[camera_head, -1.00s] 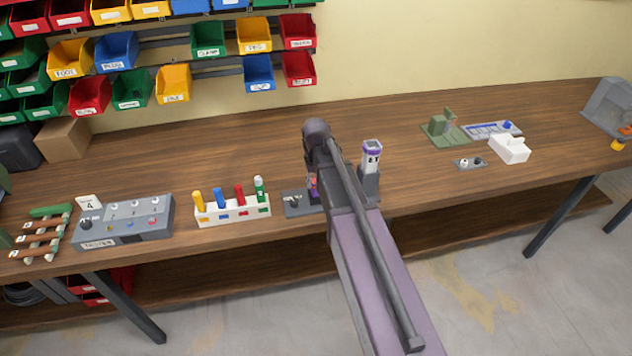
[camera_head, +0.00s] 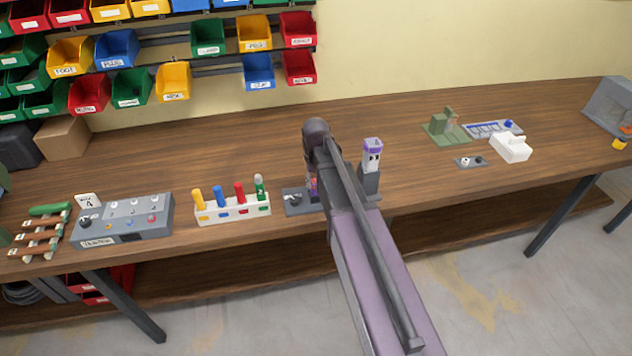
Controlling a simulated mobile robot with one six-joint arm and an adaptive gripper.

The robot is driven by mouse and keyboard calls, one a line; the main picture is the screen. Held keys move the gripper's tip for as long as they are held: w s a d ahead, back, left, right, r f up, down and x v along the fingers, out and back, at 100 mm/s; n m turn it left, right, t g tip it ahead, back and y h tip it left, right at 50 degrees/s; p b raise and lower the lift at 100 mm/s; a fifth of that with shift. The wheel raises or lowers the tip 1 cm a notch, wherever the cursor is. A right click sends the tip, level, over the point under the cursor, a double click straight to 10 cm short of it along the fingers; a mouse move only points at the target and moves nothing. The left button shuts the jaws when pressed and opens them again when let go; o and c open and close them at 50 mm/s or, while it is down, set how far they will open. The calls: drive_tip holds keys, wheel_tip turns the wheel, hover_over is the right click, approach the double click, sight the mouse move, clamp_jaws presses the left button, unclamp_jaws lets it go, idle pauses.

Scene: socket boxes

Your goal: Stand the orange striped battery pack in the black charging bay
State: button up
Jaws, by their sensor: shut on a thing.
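No orange striped battery pack can be made out. My arm (camera_head: 345,205) reaches over the bench and hides what lies behind it. My gripper is hidden behind the arm, so I cannot see what it holds. A small purple and reddish patch (camera_head: 313,185) shows at the arm's left edge; I cannot tell what it belongs to. A white pack with a purple top (camera_head: 372,153) stands upright in a dark grey holder (camera_head: 369,184), just right of the arm. A grey plate with a dark knob (camera_head: 294,201) lies just left of the arm. I cannot identify the black charging bay.
A white rack with several coloured pegs (camera_head: 232,208) and a grey control box (camera_head: 122,219) stand to the left. A white box (camera_head: 511,147), a green fixture (camera_head: 443,128) and a small grey plate (camera_head: 470,161) stand to the right. The bench (camera_head: 250,143) is clear behind.

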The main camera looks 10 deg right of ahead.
drive_tip(key=shift+f, duration=0.35)
drive_tip(key=shift+f+b, duration=0.35)
drive_tip(key=shift+b, duration=0.25)
drive_tip(key=o, duration=1.1)
drive_tip(key=shift+r, duration=0.1)
